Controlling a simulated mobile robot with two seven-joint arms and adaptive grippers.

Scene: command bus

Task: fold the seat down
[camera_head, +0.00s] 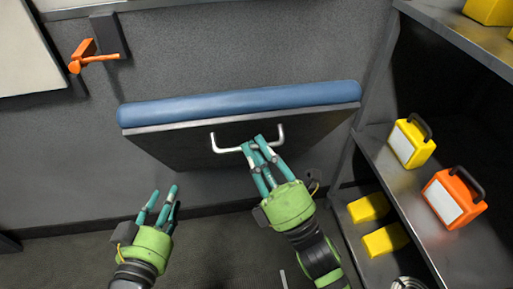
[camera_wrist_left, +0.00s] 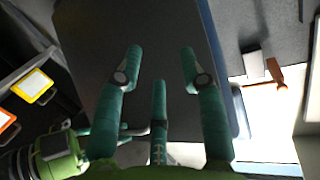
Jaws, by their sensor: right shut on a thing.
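The seat (camera_head: 240,104) is on the grey wall in the middle of the head view, tilted, with its blue cushion along the top and its dark underside facing me. A light metal handle (camera_head: 222,148) is fixed to the underside. My right gripper (camera_head: 258,146) is shut on the handle's right part; the fingers hide some of the bar. My left gripper (camera_head: 160,200) is open and empty, below and left of the seat and apart from it. In the left wrist view its spread fingers (camera_wrist_left: 160,65) show in front of the dark underside.
An orange latch (camera_head: 82,57) on a dark bracket is on the wall at upper left. A shelf unit (camera_head: 400,195) stands at right with a yellow case (camera_head: 411,143), an orange case (camera_head: 454,198) and yellow boxes (camera_head: 385,240). The floor below the seat looks clear.

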